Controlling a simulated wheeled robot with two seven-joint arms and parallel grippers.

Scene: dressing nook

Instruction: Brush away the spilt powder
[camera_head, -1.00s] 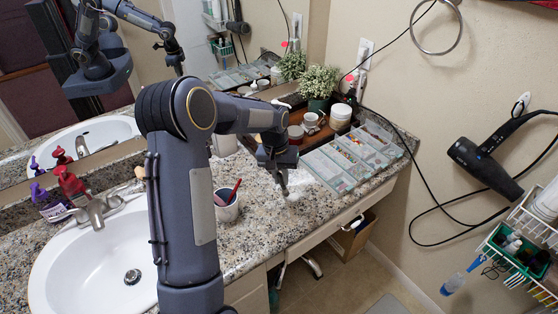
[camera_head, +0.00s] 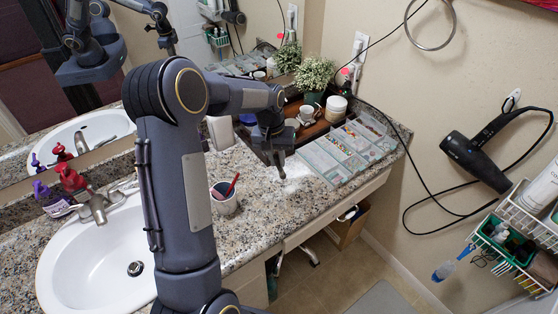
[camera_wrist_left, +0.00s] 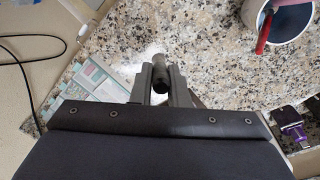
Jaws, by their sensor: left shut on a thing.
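My left gripper (camera_head: 276,156) reaches over the granite counter and points down. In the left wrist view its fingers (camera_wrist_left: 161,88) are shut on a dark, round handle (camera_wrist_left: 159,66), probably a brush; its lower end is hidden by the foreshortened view. The spilt powder (camera_head: 294,169) is a white smear on the counter, just right of the held tool. In the left wrist view the powder (camera_wrist_left: 133,64) lies beside and beyond the handle. I cannot tell whether the tool touches the counter. My right gripper is not in view.
A clear compartment tray (camera_head: 345,150) lies close to the right of the powder. A wooden tray (camera_head: 309,131) with cups and jars stands behind. A cup (camera_head: 223,203) with a red-handled item stands left, beside the sink (camera_head: 85,262). Front counter is clear.

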